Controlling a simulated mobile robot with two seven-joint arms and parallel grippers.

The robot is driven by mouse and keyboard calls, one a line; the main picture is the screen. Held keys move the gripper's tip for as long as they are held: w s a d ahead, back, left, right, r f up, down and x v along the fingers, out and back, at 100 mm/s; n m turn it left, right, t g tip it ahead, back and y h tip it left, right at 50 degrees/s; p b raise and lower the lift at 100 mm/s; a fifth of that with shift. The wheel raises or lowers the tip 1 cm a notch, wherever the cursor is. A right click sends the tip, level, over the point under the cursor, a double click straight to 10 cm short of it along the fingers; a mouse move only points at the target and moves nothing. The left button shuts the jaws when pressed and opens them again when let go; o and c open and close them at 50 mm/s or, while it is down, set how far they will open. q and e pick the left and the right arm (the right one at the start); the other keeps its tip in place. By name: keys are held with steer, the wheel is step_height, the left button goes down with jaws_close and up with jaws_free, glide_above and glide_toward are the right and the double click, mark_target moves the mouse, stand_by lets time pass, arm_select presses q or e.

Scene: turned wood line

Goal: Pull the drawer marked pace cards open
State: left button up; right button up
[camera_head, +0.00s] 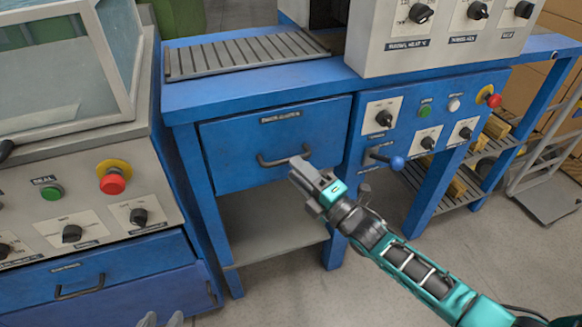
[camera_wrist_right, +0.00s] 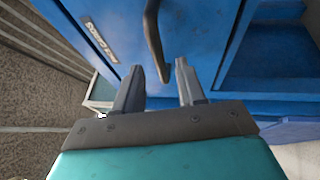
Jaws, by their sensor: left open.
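A blue drawer (camera_head: 235,150) is shut in the blue bench, with a dark bar handle (camera_head: 272,160) and a small label (camera_head: 281,116) too blurred to read surely. In the right wrist view the drawer front (camera_wrist_right: 200,25), its label (camera_wrist_right: 101,40) and the handle (camera_wrist_right: 153,35) show close up. My right gripper (camera_head: 300,170) is at the handle's right end. Its fingers (camera_wrist_right: 160,68) are apart, with the handle's near end between the tips in the picture; contact cannot be told. My left gripper (camera_head: 161,320) shows only as fingertips at the bottom edge, open and empty.
A second blue drawer with a handle (camera_head: 80,290) is under the grey machine (camera_head: 110,215) at left. Right of the blue drawer is a control panel with knobs and a blue-ended lever (camera_head: 385,159). An open shelf (camera_head: 270,220) lies below. The floor in front is clear.

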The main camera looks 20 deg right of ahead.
steer(key=shift+x, duration=1.5)
jaws_close()
